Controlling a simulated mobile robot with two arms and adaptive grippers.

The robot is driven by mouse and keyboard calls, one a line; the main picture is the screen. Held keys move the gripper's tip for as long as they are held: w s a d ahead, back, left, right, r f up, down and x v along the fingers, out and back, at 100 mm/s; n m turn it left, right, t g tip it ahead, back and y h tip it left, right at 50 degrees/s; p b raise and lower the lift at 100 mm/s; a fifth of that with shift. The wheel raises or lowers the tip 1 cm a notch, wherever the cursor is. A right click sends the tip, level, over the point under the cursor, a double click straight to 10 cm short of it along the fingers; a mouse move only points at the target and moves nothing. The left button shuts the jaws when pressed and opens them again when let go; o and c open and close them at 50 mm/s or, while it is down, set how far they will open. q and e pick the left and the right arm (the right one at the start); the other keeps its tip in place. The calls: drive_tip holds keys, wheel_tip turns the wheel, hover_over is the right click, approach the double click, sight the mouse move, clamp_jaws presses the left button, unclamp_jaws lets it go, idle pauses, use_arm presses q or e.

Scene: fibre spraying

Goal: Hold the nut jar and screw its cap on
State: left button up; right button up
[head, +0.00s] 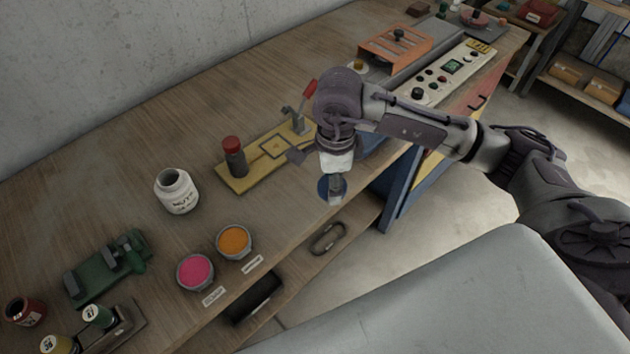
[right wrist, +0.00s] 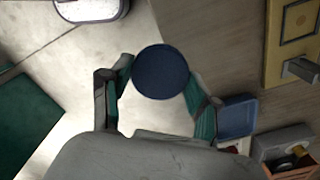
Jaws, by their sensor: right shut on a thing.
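The white nut jar (head: 177,194) stands upright on the wooden bench left of centre in the head view, its dark mouth uncovered. My right gripper (head: 334,190) is over the bench's front edge, well to the right of the jar. It is shut on a round dark blue cap (head: 323,188). In the right wrist view the cap (right wrist: 160,72) sits between the two fingers of my right gripper (right wrist: 158,82), one on each side. My left gripper is in neither view.
Pots of pink (head: 195,272) and orange (head: 234,241) stand in front of the jar. A green clamp-like tool (head: 108,268) is to its left. A yellow board (head: 240,183) with a red-capped cylinder (head: 233,157) lies between jar and right gripper. Bare bench lies behind the jar.

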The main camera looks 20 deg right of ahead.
drive_tip(key=shift+s+d+r, duration=0.2)
drive_tip(key=shift+s+r, duration=0.05)
drive_tip(key=shift+s, duration=0.1)
